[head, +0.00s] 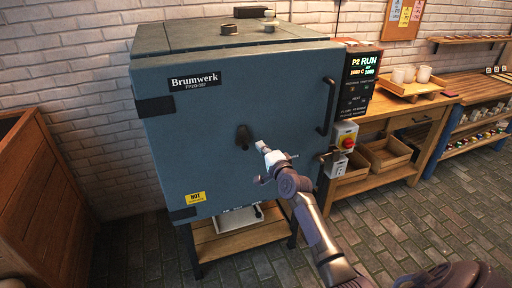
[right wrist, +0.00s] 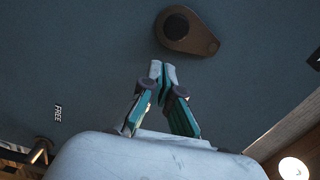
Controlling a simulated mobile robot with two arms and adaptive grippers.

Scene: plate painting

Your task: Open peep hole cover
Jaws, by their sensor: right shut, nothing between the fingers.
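The peep hole cover (head: 243,136) is a small dark piece on the front of the blue-grey kiln door (head: 200,110). In the right wrist view the cover (right wrist: 187,31) is a brown teardrop plate with a round black knob, its narrow end toward the lower right. My right gripper (head: 262,146) is shut and empty, just right of and below the cover in the head view. In the right wrist view its fingertips (right wrist: 162,68) point at the door below the cover, apart from it in the picture. Whether they touch the door I cannot tell. My left gripper is not in view.
A vertical door handle (head: 328,106) and a lit control panel (head: 361,75) are to the right. A box with a red knob (head: 345,136) sits below the panel. A wooden workbench (head: 400,125) stands further right. The brick floor (head: 400,220) is open in front.

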